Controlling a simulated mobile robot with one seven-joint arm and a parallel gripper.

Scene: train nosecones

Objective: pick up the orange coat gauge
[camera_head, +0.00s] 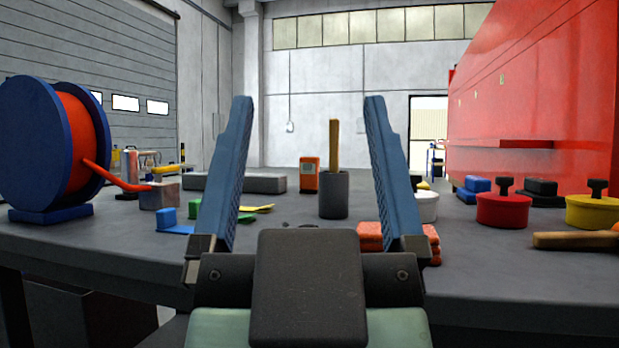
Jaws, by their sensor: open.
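The orange coat gauge (309,175) stands upright toward the back of the grey table, a small orange box with a pale face. It is just left of a dark grey cup (334,194) that has a wooden handle sticking up out of it. My gripper (307,105) is in the foreground with its two blue fingers spread wide and nothing between them. The gauge shows in the gap between the fingers, farther off, and nothing touches it. Its lower edge is in view.
A blue reel with red hose (52,145) stands at the left. A long grey block (234,183) lies behind the left finger. Red blocks (370,236) sit by the right finger. Red (503,210) and yellow (592,212) pots stand at the right.

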